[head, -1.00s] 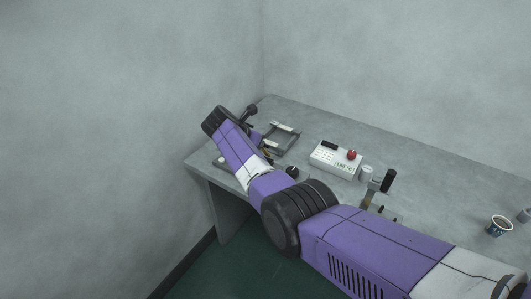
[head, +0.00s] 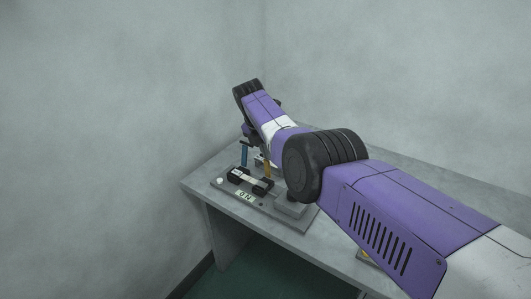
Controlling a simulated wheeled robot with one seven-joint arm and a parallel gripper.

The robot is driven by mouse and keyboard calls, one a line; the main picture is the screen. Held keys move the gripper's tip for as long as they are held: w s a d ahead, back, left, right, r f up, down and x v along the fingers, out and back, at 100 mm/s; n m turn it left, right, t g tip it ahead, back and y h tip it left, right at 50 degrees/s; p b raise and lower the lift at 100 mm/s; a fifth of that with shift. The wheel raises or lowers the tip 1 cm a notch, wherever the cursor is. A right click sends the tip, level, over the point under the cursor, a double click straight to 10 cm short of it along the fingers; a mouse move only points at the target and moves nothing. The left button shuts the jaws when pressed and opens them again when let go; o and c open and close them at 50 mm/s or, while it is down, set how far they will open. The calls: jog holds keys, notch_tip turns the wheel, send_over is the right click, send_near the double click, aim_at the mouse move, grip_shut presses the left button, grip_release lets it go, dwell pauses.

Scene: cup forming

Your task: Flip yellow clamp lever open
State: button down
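A fixture on a grey base plate (head: 225,186) sits at the near left end of the table. My arm reaches over the fixture from the right.
The grey table (head: 200,185) stands in a corner with walls behind and to the left. A pale label (head: 245,196) is on the plate's front. A grey block (head: 290,207) is at the plate's right side. My arm covers most of the table's right part.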

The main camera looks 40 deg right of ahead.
jog(key=shift+d+f, duration=0.1)
jog(key=shift+f, duration=0.2)
jog(key=shift+w+r+p, duration=0.1)
jog(key=shift+r+p, duration=0.65)
jog(key=shift+r, duration=0.2)
jog(key=shift+r, duration=0.15)
